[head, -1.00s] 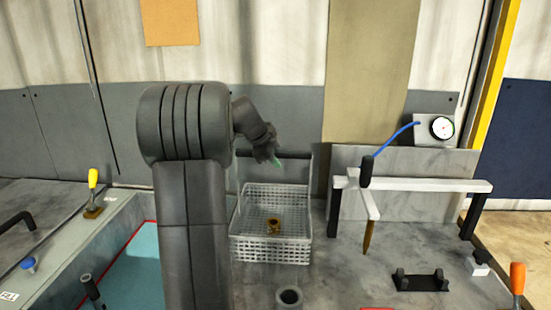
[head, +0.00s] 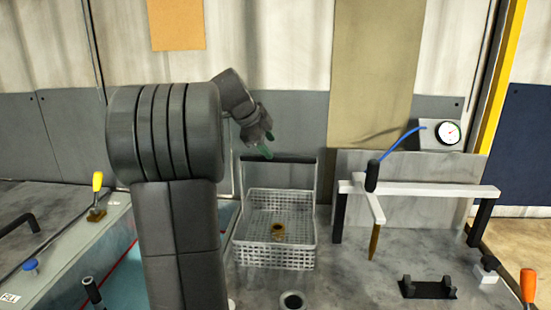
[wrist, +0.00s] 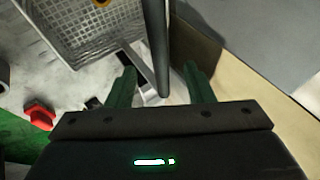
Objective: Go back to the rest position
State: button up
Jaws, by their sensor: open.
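My gripper (head: 262,148) is raised above the back of the wire basket, near its dark handle bar (head: 280,159). In the wrist view its two green fingers (wrist: 160,88) stand apart, and the dark bar passes between them in the picture; I cannot tell how far off it is. The grey wire basket (head: 245,252) stands on the bench with a small brass part (head: 278,232) inside. The basket also shows at the top left of the wrist view (wrist: 75,52).
A black cradle (head: 428,288) and an orange-handled lever (head: 528,284) are at the front right. A yellow-handled lever (head: 97,182) is at the left. A wall closes the back.

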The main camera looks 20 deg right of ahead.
aim_at(280, 159)
jog(key=shift+v, duration=2.25)
jog(key=shift+f, duration=0.1)
jog(key=p+x, duration=0.2)
jog(key=x, duration=1.1)
jog(key=shift+w+d+f, duration=0.15)
jog(key=shift+d, duration=0.2)
jog(key=shift+a, duration=0.1)
